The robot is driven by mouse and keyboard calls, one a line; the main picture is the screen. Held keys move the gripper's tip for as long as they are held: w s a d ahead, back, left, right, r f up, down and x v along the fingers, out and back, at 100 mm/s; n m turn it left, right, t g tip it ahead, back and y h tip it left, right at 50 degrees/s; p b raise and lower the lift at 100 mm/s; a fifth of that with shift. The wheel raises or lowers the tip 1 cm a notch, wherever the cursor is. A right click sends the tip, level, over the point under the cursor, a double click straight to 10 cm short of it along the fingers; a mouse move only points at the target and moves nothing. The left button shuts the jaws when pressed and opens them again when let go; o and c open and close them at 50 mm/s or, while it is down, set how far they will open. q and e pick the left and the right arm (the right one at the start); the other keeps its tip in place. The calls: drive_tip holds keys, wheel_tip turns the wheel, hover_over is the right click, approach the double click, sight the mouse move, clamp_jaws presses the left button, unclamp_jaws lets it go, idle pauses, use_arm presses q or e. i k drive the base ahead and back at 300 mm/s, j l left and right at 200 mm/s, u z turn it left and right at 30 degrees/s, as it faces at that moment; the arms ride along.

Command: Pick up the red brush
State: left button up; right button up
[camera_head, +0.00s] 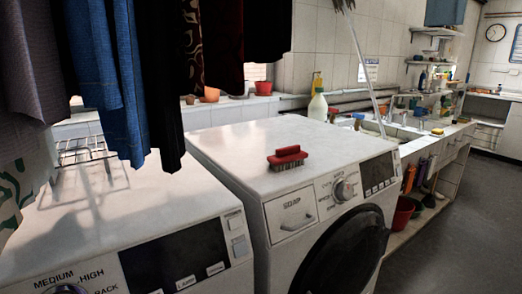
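The red brush (288,157) lies on the white top of the right-hand washing machine (235,142), close to its front edge above the soap drawer. It has a red handle on top and dark bristles pointing down. Nothing is touching it. Neither of my grippers shows in the head view.
A second washing machine (150,215) stands at the left front. Hanging clothes (105,60) cover the upper left. A spray bottle (318,105) and a leaning pole (362,60) stand behind the brush. A sink counter (405,133) runs off to the right. The machine top around the brush is clear.

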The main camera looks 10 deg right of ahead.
sight(289, 157)
drive_tip(key=i+l+u, duration=0.2)
drive_tip(key=l+u, duration=0.2)
drive_tip(key=l, duration=0.2)
drive_tip(key=i+l+u, duration=0.15)
drive_tip(key=l+u, duration=0.25)
drive_tip(key=l, duration=0.2)
drive_tip(key=l+u, duration=0.45)
drive_tip(key=l, duration=0.2)
drive_tip(key=l+u, duration=0.4)
drive_tip(key=l, duration=0.3)
